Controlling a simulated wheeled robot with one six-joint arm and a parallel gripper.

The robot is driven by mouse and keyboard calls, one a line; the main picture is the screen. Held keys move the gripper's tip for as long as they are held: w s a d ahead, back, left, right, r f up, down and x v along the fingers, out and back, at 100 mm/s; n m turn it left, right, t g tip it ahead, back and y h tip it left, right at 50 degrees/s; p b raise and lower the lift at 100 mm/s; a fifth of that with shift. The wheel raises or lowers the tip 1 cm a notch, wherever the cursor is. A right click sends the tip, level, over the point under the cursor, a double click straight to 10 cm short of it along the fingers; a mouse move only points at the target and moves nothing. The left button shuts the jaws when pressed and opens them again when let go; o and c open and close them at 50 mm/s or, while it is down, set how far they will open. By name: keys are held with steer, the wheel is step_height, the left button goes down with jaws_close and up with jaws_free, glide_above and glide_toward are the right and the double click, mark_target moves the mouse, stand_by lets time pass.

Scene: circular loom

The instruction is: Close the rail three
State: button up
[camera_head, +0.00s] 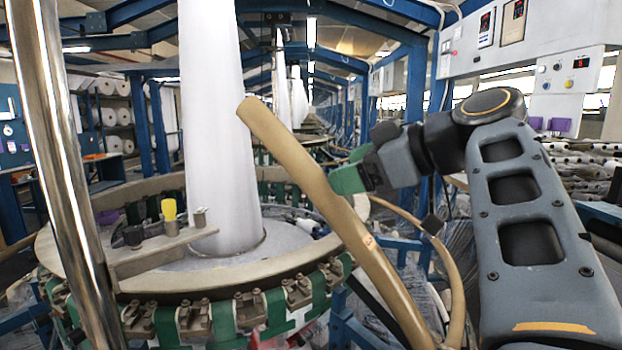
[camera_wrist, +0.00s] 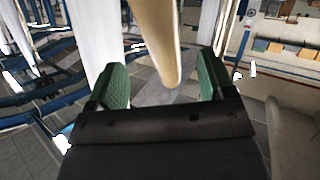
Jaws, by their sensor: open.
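A tan curved rail (camera_head: 300,168) stands raised and tilted in the middle of the head view, its free end up and to the left. The far finger is partly hidden in the head view.
The loom's round ring (camera_head: 270,268) with several clamps stands at left, around a tall white fabric tube (camera_head: 215,130). A chrome post (camera_head: 62,170) is at near left. Another tan curved rail (camera_head: 456,285) is at lower right, near my arm. Blue frames fill the background.

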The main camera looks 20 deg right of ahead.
mark_target(324, 179)
steer(key=p+x, duration=0.1)
steer(key=x, duration=0.7)
steer(key=shift+f, duration=0.1)
steer(key=c, duration=1.2)
steer(key=shift+a+f, duration=0.1)
steer(key=shift+c, duration=0.3)
